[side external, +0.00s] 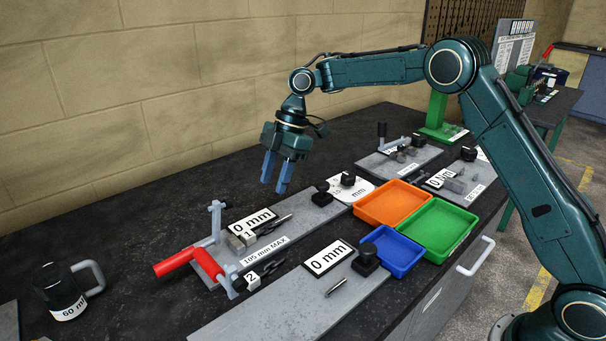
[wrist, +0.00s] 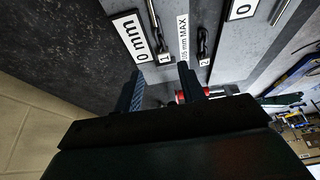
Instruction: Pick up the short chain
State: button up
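One (side external: 272,225) lies by the tag marked 1 and also shows in the wrist view (wrist: 153,22). The other (side external: 266,271), by the tag marked 2, looks shorter in the wrist view (wrist: 202,42); their links are too small to be sure of. My gripper (side external: 275,188), with blue fingers, is open and empty, pointing down well above the bench behind them. In the wrist view the fingers (wrist: 160,76) stand apart, with both pieces beyond the tips.
A red-handled clamp (side external: 190,262) stands at the board's left end, with a black mug (side external: 60,290) further left. Orange (side external: 393,203), green (side external: 437,228) and blue (side external: 395,250) trays sit to the right. White "0 mm" plates (side external: 328,257) and black-knobbed pieces stand nearby.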

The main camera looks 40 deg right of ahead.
send_near(260, 230)
jog(key=shift+x, duration=1.45)
jog(key=shift+w, duration=0.1)
jog(key=shift+x, duration=2.6)
jog(key=shift+r, duration=0.1)
grip_shut()
